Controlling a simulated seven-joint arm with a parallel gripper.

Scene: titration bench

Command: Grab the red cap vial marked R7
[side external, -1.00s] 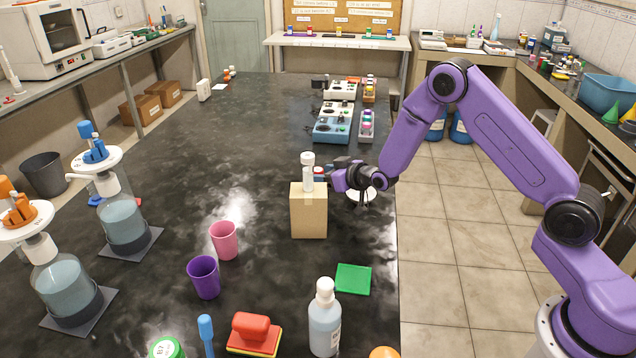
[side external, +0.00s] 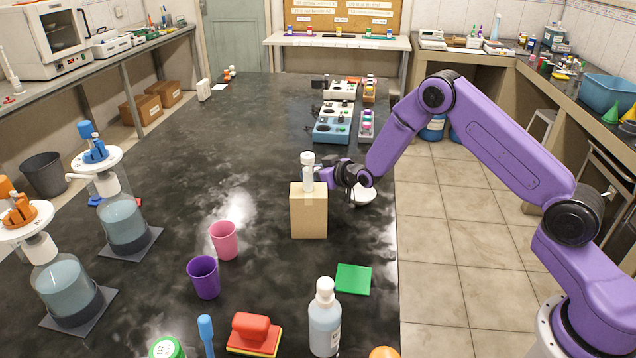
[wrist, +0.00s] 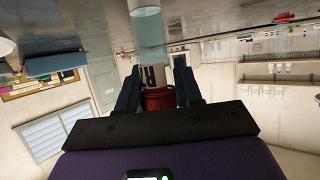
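In the wrist view, which looks upside down, a red-capped vial (wrist: 157,97) sits between the two fingers of my gripper (wrist: 158,82). Its pale body shows just beyond the cap; I cannot read any R7 mark. The fingers stand apart on either side, and I cannot tell whether they touch it. In the side view my gripper (side external: 327,176) is beside and behind the top of a cardboard box (side external: 309,212). A clear, white-capped vial (side external: 307,172) stands upright on or just behind that box. The red cap is hidden in the side view.
A white dish (side external: 364,195) lies beneath my wrist. A pink cup (side external: 224,240), a purple cup (side external: 204,277), a green square (side external: 353,279) and a wash bottle (side external: 324,322) stand nearer. Blue-and-white instruments (side external: 334,124) are farther back. The table's left middle is clear.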

